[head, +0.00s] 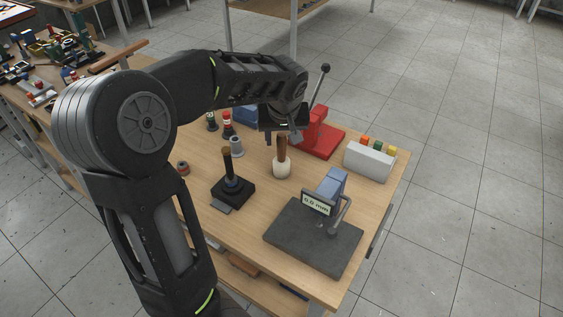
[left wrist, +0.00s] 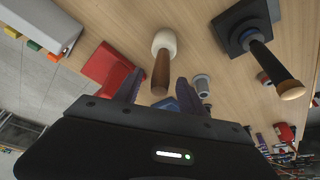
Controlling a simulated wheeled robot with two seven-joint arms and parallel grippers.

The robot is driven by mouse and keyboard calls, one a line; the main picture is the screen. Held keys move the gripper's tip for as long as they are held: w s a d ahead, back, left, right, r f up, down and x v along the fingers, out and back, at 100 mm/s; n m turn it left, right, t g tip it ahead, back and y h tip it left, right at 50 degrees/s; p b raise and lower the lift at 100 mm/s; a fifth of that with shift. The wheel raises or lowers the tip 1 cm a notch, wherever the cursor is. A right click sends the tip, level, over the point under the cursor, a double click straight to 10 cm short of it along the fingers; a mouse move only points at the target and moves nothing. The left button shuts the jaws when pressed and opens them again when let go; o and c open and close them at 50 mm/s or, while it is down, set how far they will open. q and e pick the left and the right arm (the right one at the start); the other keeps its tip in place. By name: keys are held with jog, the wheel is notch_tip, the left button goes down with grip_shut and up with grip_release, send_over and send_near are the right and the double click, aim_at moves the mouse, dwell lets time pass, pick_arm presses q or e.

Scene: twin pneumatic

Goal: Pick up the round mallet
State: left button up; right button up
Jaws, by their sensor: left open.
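The round mallet (head: 281,166) stands on the wooden table with its cream rounded head down and its brown handle pointing up. In the left wrist view the mallet (left wrist: 162,45) shows with its handle end towards my gripper. My left gripper (head: 285,134) is above the handle top in the head view, partly hidden by its own wrist. In the left wrist view my left gripper (left wrist: 157,90) is open, with the handle end between the lines of its two fingers. Whether the fingers overlap the handle in height I cannot tell. My right gripper is not in view.
A black stand with a wooden-topped post (head: 231,170) is left of the mallet. A red press with a lever (head: 320,140) is behind right. A white block with coloured tops (head: 369,162) and a gauge on a dark plate (head: 312,238) are to the right. Grey bushing (head: 236,146) behind left.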

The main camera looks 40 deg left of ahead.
aim_at(282, 155)
pick_arm(q)
jog(key=x, duration=0.4)
jog(key=shift+a+f+p, duration=0.1)
jog(key=shift+p, duration=0.25)
grip_shut()
dwell(0.5)
dwell(0.9)
